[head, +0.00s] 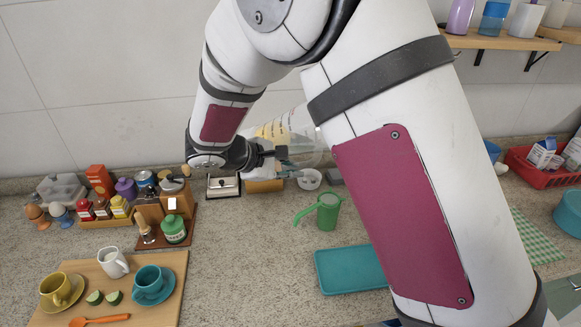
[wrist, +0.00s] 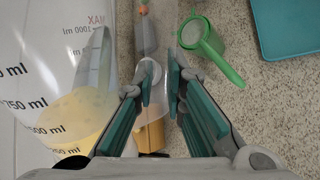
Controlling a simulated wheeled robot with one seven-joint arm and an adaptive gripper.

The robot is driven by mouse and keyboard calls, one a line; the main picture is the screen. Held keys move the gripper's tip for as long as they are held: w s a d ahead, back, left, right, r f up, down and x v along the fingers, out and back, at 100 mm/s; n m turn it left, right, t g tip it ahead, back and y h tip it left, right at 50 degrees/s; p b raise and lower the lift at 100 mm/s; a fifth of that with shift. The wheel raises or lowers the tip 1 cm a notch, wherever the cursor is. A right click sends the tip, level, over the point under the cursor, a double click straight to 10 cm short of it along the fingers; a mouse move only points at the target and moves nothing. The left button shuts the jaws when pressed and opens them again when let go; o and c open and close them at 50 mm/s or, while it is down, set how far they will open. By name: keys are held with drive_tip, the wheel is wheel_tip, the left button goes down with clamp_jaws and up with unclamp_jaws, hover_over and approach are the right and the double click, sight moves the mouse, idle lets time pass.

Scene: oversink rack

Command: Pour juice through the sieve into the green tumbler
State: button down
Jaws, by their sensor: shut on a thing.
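My gripper (head: 283,160) is shut on a clear measuring jug (head: 302,122) and holds it above the counter. In the wrist view the fingertips (wrist: 160,88) close on a clear part at the jug's side. The jug (wrist: 60,35) has black volume marks, and yellow juice (wrist: 82,112) lies in its lower part. A green-rimmed sieve (wrist: 194,32) with a green handle (wrist: 222,65) is to the right of the fingers, apart from them. In the head view the green tumbler (head: 328,217) stands on the counter below and right of my gripper, with the sieve handle (head: 303,214) pointing left.
A teal tray (head: 350,268) lies in front of the tumbler. A wooden board (head: 170,262) with cups is at front left. Spice jars and a wooden stand crowd the back left. A red crate (head: 540,170) is at right. Counter left of the tray is clear.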

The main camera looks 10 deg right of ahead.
drive_tip(key=shift+w+a+f+m+t+y+b, duration=0.15)
drive_tip(key=shift+a+f+m+t+y+b, duration=0.15)
drive_tip(key=shift+f+y, duration=0.35)
drive_tip(key=shift+w+a+f+m+t+y+b, duration=0.15)
drive_tip(key=shift+f+m+y, duration=0.25)
drive_tip(key=shift+f, duration=0.4)
idle(0.3)
drive_tip(key=shift+d, duration=0.1)
drive_tip(key=n+h, duration=0.1)
drive_tip(key=n+g+h+b, duration=0.1)
drive_tip(key=h, duration=0.1)
drive_tip(key=shift+r+g+h, duration=0.25)
drive_tip(key=shift+r+n+h+b, duration=0.35)
drive_tip(key=shift+n+h, duration=0.25)
drive_tip(key=shift+h, duration=0.1)
drive_tip(key=shift+s, duration=0.1)
drive_tip(key=shift+d, duration=0.15)
